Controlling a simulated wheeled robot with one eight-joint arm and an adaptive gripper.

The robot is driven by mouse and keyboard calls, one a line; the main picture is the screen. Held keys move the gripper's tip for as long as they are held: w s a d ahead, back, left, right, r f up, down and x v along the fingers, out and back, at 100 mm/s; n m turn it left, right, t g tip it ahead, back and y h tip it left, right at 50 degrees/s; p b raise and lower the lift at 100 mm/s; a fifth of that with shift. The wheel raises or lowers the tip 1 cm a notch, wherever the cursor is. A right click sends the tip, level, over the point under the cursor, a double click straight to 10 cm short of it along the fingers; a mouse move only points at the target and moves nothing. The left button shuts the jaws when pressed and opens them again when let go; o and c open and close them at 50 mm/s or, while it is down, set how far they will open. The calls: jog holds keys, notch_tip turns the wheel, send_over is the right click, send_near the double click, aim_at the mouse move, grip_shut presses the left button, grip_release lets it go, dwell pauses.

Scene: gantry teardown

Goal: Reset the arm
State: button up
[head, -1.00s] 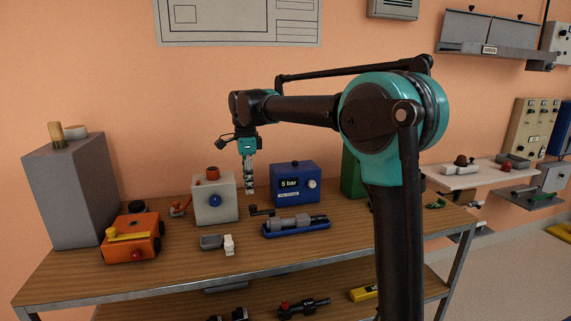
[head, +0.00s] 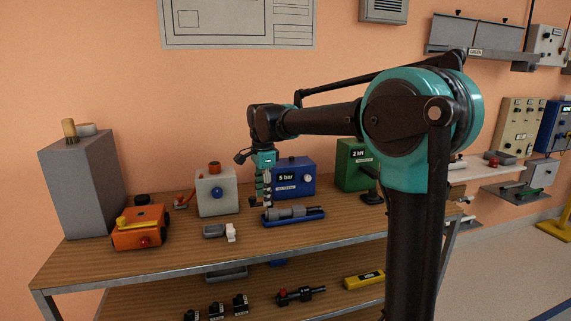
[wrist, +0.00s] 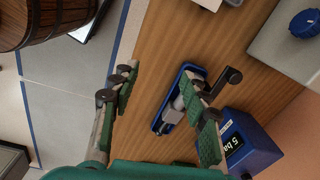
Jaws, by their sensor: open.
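My arm reaches from the right over the workbench in the head view. My gripper (head: 264,202) points down above the bench, in front of the blue 5 bar box (head: 295,178). In the wrist view my gripper (wrist: 165,110) shows its two green-padded fingers spread apart with nothing held between them. Beyond the fingers lies a blue tray (wrist: 158,127) with a grey cylindrical part and a dark crank handle. The same blue tray (head: 311,218) shows in the head view, just right of my gripper and below it.
An orange box (head: 138,236), a tall grey cabinet (head: 85,190) and a white box with a blue knob (head: 217,194) stand on the left of the bench. A green box (head: 352,165) stands at the right. Bare wood (head: 180,262) runs along the front.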

jog(key=s+d+f+n+t, duration=0.1)
jog(key=s+d+f+n, duration=0.2)
jog(key=s+d+f, duration=0.45)
jog(key=s+d+f+n+t, duration=0.15)
jog(key=d+f+n, duration=0.25)
jog(key=d, duration=0.6)
jog(key=s+d+f+n, duration=0.3)
jog(key=s+d+f, duration=0.1)
jog(key=s, duration=0.3)
jog(key=s+d+f+n+t, duration=0.1)
jog(key=s+d+f+n, duration=0.1)
jog(key=s+d+f, duration=0.2)
notch_tip(320, 180, down, 3)
jog(key=s, duration=0.2)
jog(key=shift+s+d+n, duration=0.35)
jog(key=shift+n, duration=0.05)
jog(key=shift+r, duration=0.15)
